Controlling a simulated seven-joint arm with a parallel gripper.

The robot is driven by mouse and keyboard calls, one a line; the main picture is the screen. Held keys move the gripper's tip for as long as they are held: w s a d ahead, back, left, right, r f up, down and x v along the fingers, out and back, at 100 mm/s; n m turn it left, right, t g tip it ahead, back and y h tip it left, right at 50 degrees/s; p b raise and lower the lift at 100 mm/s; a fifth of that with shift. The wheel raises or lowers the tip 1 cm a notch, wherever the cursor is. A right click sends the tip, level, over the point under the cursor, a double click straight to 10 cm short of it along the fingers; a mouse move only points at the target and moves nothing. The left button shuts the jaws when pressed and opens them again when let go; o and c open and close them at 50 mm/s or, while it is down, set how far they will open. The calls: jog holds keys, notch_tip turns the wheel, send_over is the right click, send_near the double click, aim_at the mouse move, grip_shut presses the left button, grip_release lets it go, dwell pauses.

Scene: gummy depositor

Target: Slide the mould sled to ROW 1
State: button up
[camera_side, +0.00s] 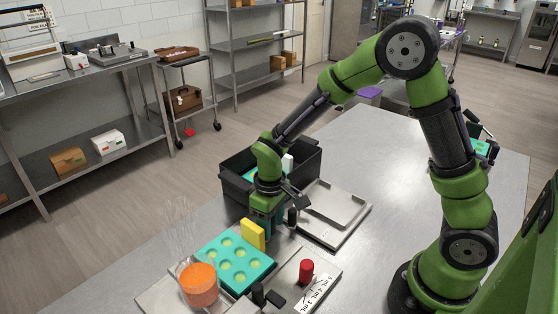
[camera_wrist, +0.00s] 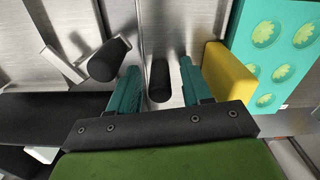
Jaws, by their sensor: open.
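The teal mould (camera_side: 234,262) with several round cavities lies on the metal plate at the front of the table. Its edge shows at the right of the wrist view (camera_wrist: 258,58). A yellow block (camera_side: 252,234) stands at the mould's far edge; in the wrist view it is just right of my right finger (camera_wrist: 228,75). My gripper (camera_side: 266,228) is low behind the yellow block, with its teal fingers (camera_wrist: 158,68) apart. A black upright peg (camera_wrist: 160,82) appears between the fingers in the wrist view; contact cannot be told. No ROW 1 marking is readable.
An orange-filled clear hopper (camera_side: 199,286) stands at the mould's front. A red knob (camera_side: 306,271) and an mL scale (camera_side: 317,289) are to its right. A black bin (camera_side: 236,183) and a shallow metal tray (camera_side: 356,211) lie behind. A black cylinder (camera_wrist: 110,60) is left of my fingers.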

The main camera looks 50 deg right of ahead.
aim_at(246, 248)
jog(key=shift+f, duration=0.1)
grip_shut()
dwell(0.3)
jog(key=a, duration=0.8)
jog(key=shift+a, duration=0.2)
grip_release()
